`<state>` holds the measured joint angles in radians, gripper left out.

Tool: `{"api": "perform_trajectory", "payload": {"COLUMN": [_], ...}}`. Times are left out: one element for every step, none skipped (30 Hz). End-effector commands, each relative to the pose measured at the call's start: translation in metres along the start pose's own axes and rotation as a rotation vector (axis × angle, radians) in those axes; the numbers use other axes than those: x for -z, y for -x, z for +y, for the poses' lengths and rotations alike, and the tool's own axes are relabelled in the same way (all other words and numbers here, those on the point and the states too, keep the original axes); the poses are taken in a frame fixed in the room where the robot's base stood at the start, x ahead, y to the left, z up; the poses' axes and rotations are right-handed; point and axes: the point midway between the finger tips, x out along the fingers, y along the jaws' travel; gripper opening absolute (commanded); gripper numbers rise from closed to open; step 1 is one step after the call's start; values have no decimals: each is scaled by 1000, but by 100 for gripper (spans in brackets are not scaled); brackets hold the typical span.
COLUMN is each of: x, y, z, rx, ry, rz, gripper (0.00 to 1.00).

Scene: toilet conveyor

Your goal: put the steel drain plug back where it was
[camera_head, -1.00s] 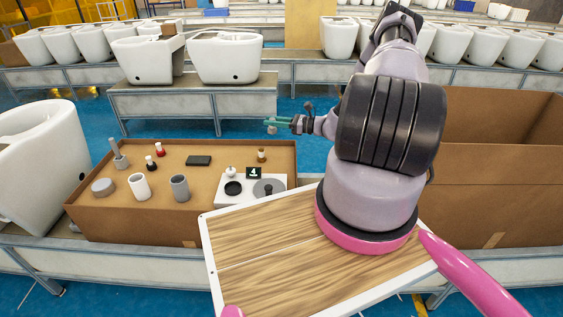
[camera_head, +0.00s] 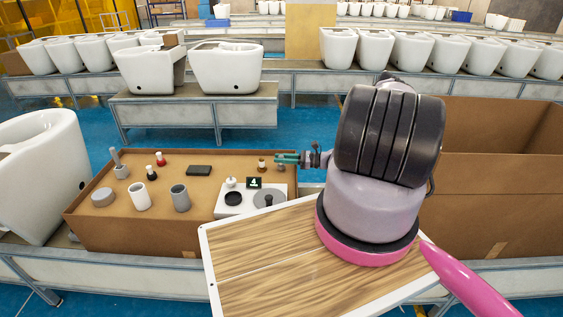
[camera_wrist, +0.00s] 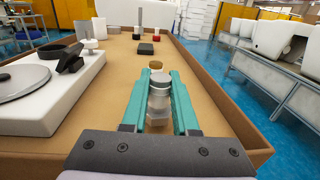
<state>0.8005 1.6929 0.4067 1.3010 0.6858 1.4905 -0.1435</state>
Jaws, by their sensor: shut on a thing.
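My gripper (camera_head: 283,159) is over the right end of the brown cardboard tray, near its back edge. Its teal fingers (camera_wrist: 158,98) are shut on a small grey metal piece, which looks like the steel drain plug (camera_wrist: 159,92). In the wrist view the plug is upright between the fingertips; whether its foot touches the tray floor I cannot tell. A small brass-coloured piece (camera_wrist: 155,66) stands just beyond it; in the head view it is just left of my gripper (camera_head: 262,164).
The cardboard tray (camera_head: 120,228) holds a white unit (camera_head: 228,211) with black and grey discs, two cups (camera_head: 181,198), a grey round block (camera_head: 103,197), a black block (camera_head: 199,170) and small bottles. A wood-topped board (camera_head: 275,270) is in front. A large cardboard box (camera_head: 500,200) stands right.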

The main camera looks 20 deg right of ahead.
Motion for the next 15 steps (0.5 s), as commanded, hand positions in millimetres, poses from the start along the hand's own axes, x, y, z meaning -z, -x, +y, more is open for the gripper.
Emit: {"api": "perform_trajectory", "payload": {"x": [7, 9, 11, 11, 12, 11, 11, 11, 11, 11, 11, 12, 13, 14, 15], "y": [0, 0, 0, 0, 0, 0, 0, 0, 0, 0, 0, 0, 0, 0, 0], "z": [0, 0, 0, 0, -1, -1, 0, 0, 0, 0, 0, 0, 0, 0, 0], "rx": [1, 1, 1, 1, 1, 1, 1, 1, 1, 1, 1, 1, 1, 1, 1], "ry": [0, 0, 1, 1, 1, 1, 1, 1, 1, 1, 1, 1, 1, 0, 0], "rz": [0, 0, 0, 0, 0, 0, 0, 0, 0, 0, 0, 0, 0, 0, 0], "gripper": [0, 0, 0, 0, 0, 0, 0, 0, 0, 0, 0, 0, 0, 0, 0]}}
